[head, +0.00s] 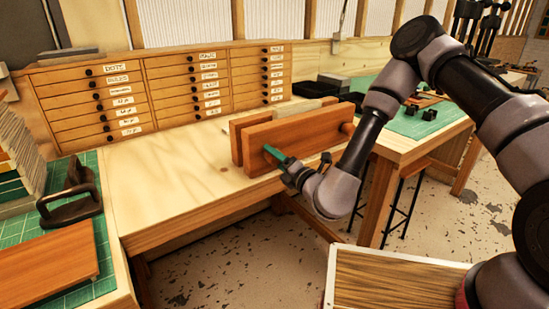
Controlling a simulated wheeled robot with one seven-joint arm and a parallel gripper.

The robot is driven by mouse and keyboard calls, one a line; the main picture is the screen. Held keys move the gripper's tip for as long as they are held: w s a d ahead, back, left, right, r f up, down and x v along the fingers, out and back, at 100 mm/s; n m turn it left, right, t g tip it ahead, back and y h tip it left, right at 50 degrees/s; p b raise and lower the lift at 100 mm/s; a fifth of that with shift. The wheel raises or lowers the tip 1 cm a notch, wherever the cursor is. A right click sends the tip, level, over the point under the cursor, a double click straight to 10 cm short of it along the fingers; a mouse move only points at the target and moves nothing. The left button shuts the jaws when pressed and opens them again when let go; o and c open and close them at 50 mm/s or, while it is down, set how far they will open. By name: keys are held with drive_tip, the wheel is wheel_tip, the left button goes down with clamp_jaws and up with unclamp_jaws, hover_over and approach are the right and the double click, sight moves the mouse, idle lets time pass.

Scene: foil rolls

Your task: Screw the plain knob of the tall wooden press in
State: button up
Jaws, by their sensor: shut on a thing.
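The tall wooden press (308,133) stands at the front edge of the pale workbench, with two upright reddish-brown boards, one behind the other. A round wooden knob (348,129) shows at the right end of its front board. My gripper (275,155) reaches from the right to the left end of the front board, its teal fingers against the board's face. It is shut on what seems to be the plain knob there, which the fingers hide. The depth of that knob on its screw cannot be seen.
A bank of labelled drawers (165,88) lines the back of the workbench (165,170). A green mat with a brown board (45,265) and a dark iron tool (72,200) lies at left. Bare bench is clear left of the press.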

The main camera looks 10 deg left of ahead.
drive_tip(key=m, duration=0.4)
drive_tip(key=shift+f+m, duration=0.1)
drive_tip(key=shift+m, duration=0.3)
drive_tip(key=m, duration=0.4)
drive_tip(key=shift+s+m, duration=0.1)
drive_tip(key=shift+m, duration=0.2)
drive_tip(key=m, duration=0.4)
drive_tip(key=shift+m, duration=0.3)
drive_tip(key=m, duration=0.4)
drive_tip(key=shift+m+h, duration=0.3)
drive_tip(key=shift+m, duration=0.1)
drive_tip(key=shift+m, duration=0.3)
drive_tip(key=o, duration=1.4)
drive_tip(key=shift+c, duration=0.2)
drive_tip(key=shift+d, duration=0.1)
